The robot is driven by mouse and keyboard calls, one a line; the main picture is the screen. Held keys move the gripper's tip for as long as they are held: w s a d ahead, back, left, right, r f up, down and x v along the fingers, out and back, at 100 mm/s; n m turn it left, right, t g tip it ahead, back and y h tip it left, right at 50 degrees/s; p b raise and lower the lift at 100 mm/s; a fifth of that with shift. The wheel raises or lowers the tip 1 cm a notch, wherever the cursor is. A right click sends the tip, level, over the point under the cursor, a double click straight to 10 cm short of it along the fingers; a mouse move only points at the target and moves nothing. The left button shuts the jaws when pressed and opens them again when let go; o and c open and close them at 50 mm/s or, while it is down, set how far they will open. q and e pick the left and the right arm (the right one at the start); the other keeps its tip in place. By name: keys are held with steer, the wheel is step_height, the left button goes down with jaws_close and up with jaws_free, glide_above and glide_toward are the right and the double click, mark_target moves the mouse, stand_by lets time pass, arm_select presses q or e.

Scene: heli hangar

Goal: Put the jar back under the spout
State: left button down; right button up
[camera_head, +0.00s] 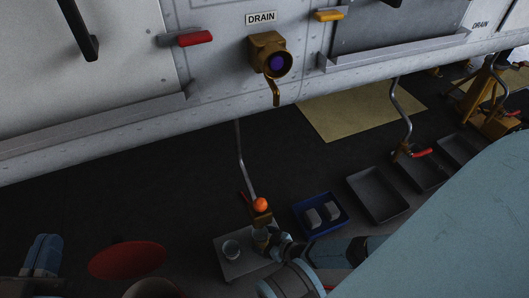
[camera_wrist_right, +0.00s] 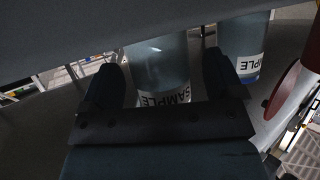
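My right gripper (camera_head: 277,240) is beside the first jar. In the right wrist view a jar (camera_wrist_right: 162,68) with a SAMPLE label lies between the fingers of my right gripper (camera_wrist_right: 168,78), with gaps on both sides; the gripper looks open. Another labelled jar (camera_wrist_right: 245,45) is at right. My left gripper (camera_head: 42,252) is far from the jars, its opening unclear.
The grey stand (camera_head: 228,267) is small. A blue tray (camera_head: 318,226) with grey blocks and a grey tray (camera_head: 377,194) lie to the right. A red disc (camera_head: 128,260) is at left. A brass drain spout (camera_head: 268,52) is on the panel above.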

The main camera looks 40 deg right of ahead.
steer(key=shift+s+d+r, duration=0.1)
steer(key=shift+s+r, duration=0.2)
steer(key=p+v, duration=0.2)
steer(key=v, duration=0.1)
steer(key=shift+r, duration=0.1)
arm_select(q)
steer(key=s+n+g+p, duration=0.1)
steer(key=n, duration=0.1)
steer(key=s+d+f+n+y+p, duration=0.1)
steer(key=p, duration=0.1)
steer(key=shift+s+d+f+n+g, duration=0.1)
steer(key=shift+s+d+n+g, duration=0.1)
steer(key=shift+d+n+g, duration=0.15)
arm_select(e)
steer(key=v, duration=0.8)
steer(key=shift+s+d, duration=0.1)
